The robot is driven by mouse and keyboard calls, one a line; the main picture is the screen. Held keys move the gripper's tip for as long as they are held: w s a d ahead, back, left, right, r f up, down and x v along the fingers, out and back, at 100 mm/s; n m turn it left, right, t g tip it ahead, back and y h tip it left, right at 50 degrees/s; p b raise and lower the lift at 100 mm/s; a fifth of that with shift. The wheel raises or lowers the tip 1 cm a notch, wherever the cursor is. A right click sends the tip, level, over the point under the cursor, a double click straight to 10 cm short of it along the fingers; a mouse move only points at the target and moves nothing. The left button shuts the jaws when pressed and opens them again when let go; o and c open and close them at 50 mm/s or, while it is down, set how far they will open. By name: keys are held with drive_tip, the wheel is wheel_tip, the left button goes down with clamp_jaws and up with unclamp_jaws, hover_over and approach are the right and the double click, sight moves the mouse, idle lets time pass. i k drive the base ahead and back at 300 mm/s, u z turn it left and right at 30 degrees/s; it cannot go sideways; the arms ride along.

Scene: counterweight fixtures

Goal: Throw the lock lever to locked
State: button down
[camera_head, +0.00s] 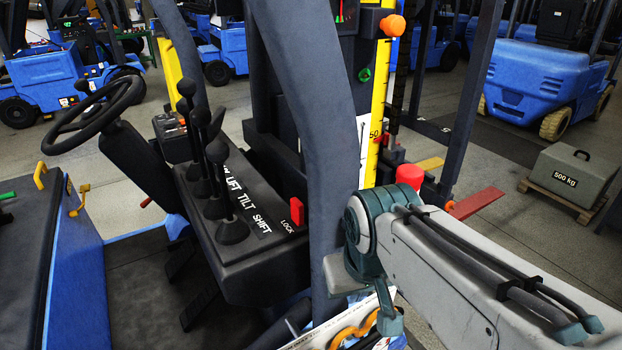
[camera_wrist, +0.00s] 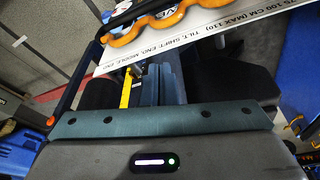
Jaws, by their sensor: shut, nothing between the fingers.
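The lock lever (camera_head: 297,211) is a small red block standing at the right end of the black console (camera_head: 262,268) in the head view. The white word LOCK is printed beside it. I cannot tell its setting from this view, and I do not make it out in the wrist view. My gripper (camera_wrist: 159,84) shows in the wrist view with its teal fingers together and empty. It points toward a white printed board (camera_wrist: 205,42) with an orange wavy part. In the head view my arm bends down right of the console, below and apart from the red lever.
Several black-knobbed levers (camera_head: 217,152) stand left of the lock lever, near the steering wheel (camera_head: 95,115). A thick dark pillar (camera_head: 318,110) rises between the console and my arm. A 500 kg weight (camera_head: 572,176) sits at right. Blue forklifts stand behind.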

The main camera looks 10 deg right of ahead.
sight(297, 207)
drive_tip(key=z, duration=0.6)
drive_tip(key=k, duration=1.35)
drive_tip(key=z, duration=0.8)
drive_tip(key=i, duration=0.45)
drive_tip(key=z, duration=0.5)
drive_tip(key=i, duration=1.05)
drive_tip(key=u, duration=0.9)
drive_tip(key=i, duration=0.85)
drive_tip(key=u, duration=1)
